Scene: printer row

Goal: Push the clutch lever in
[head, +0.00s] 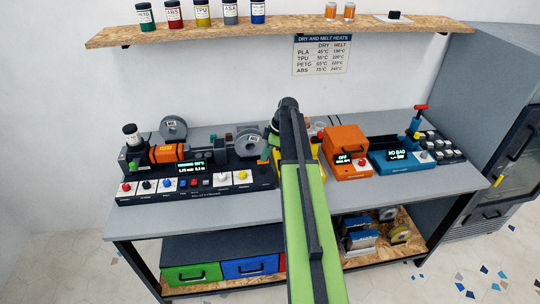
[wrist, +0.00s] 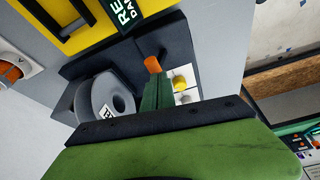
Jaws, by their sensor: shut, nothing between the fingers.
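My gripper (wrist: 155,88) shows in the wrist view as shut green fingers beyond a dark bolted bar, with nothing held. An orange cylindrical knob (wrist: 153,64) shows right at the fingertips; it looks like the clutch lever's end. I cannot tell whether the fingers touch it, and the fingers hide what lies below it. In the head view my arm reaches forward over the bench's middle, and my gripper (head: 273,139) is at the right end of the black filament machine (head: 215,182).
A grey spool (wrist: 107,96) stands left of the fingers, and a yellow knob (wrist: 179,83) on a white key is to the right. A yellow unit (wrist: 68,35) is beyond. An orange dryer (head: 346,152) and blue sealer (head: 395,160) stand right of my arm.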

